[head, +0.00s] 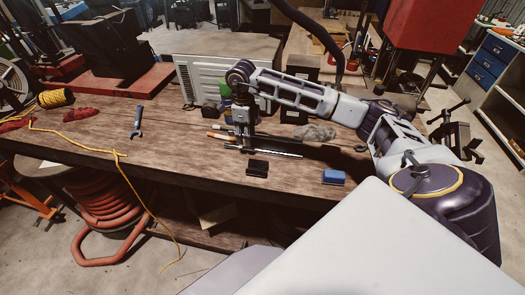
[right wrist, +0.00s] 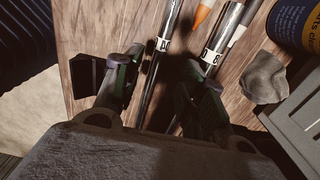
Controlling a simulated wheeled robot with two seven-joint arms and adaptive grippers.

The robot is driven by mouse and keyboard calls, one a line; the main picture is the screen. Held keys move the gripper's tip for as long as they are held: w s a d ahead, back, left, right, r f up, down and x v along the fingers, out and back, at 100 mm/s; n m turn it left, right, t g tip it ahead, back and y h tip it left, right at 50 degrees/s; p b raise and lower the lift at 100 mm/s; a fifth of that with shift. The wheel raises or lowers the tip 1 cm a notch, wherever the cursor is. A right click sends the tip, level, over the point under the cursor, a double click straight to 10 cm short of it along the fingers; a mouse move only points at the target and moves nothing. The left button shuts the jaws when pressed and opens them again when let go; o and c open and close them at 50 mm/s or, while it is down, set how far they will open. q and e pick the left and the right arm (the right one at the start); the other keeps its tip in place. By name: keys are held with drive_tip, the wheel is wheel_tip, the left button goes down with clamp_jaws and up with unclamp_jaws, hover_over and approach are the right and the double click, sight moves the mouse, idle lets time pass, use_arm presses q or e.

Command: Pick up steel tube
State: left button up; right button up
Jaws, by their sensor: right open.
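A thin, shiny metal tube (head: 278,152) lies on the wooden workbench, running right from beneath my right gripper. In the right wrist view two slender metallic tubes with white labels show: a darker one (right wrist: 169,28) and a brighter one (right wrist: 229,22). I cannot tell which is the steel tube. My right gripper (head: 246,147) points down, low over the tubes. In the right wrist view its fingers (right wrist: 158,90) are spread, with the darker tube between them and the brighter one by the right finger. Contact is unclear. My left gripper is not in view.
On the workbench (head: 185,150), a black block (head: 258,168) lies in front of the gripper and a blue block (head: 333,177) to the right. A grey rag (head: 316,132), white vented box (head: 205,80) and blue wrench (head: 138,121) are around. The front left bench is mostly clear.

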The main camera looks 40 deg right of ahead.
sight(247, 147)
drive_tip(key=shift+f, duration=0.1)
idle(0.3)
drive_tip(key=shift+s+f+p, duration=0.15)
drive_tip(key=shift+f+p, duration=0.25)
drive_tip(key=shift+f, duration=0.4)
drive_tip(key=shift+f+p, duration=0.35)
drive_tip(key=shift+f, duration=1.4)
drive_tip(key=shift+s, duration=0.1)
clamp_jaws()
